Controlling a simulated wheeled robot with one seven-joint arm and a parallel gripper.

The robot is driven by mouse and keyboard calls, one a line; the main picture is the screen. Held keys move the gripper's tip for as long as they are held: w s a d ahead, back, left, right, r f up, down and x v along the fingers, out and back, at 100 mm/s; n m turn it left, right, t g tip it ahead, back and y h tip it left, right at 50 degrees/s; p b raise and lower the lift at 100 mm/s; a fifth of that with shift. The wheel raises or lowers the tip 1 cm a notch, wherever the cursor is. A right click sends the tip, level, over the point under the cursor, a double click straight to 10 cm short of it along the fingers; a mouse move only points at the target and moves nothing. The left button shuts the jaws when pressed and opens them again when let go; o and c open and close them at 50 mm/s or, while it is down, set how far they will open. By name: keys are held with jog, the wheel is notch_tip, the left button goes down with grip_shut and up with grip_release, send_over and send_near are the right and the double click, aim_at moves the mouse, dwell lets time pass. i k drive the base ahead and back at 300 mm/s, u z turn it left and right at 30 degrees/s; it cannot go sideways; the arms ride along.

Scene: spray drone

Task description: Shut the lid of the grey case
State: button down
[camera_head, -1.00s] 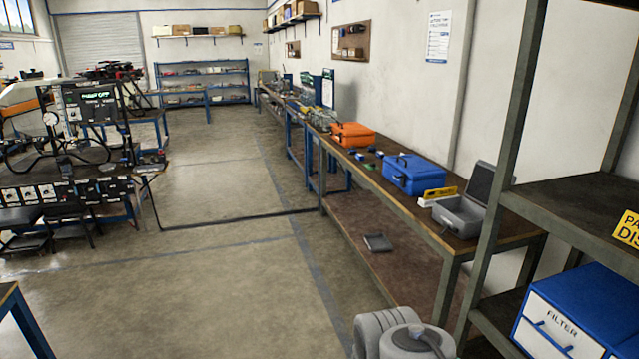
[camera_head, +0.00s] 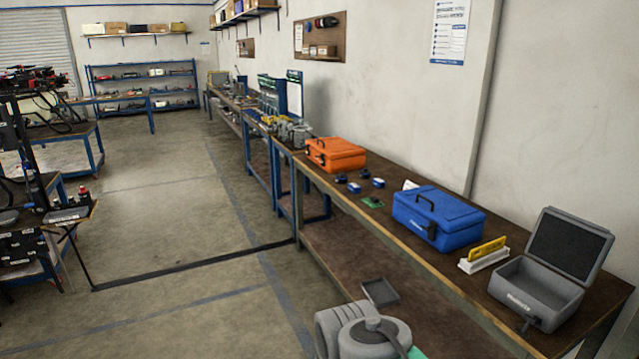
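The grey case (camera_head: 541,294) stands on the wooden workbench near its close right end. Its lid (camera_head: 570,245) is raised and leans back toward the wall, with a dark inner panel showing. The case's inside looks empty from here. A latch or handle sits on its front face. Part of my own grey arm shows at the bottom of the picture, well left of the case and apart from it. My gripper's fingers are not in view.
A yellow item in a white holder (camera_head: 484,256) stands just left of the case. A closed blue case (camera_head: 437,218) and a closed orange case (camera_head: 335,154) stand farther along the bench (camera_head: 385,238). A dark tray (camera_head: 380,292) lies on the lower shelf.

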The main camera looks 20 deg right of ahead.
aim_at(577, 249)
jog(key=z, duration=0.4)
jog(key=i, duration=1.05)
jog(key=z, duration=1.6)
jog(key=i, duration=0.9)
jog(key=z, duration=0.8)
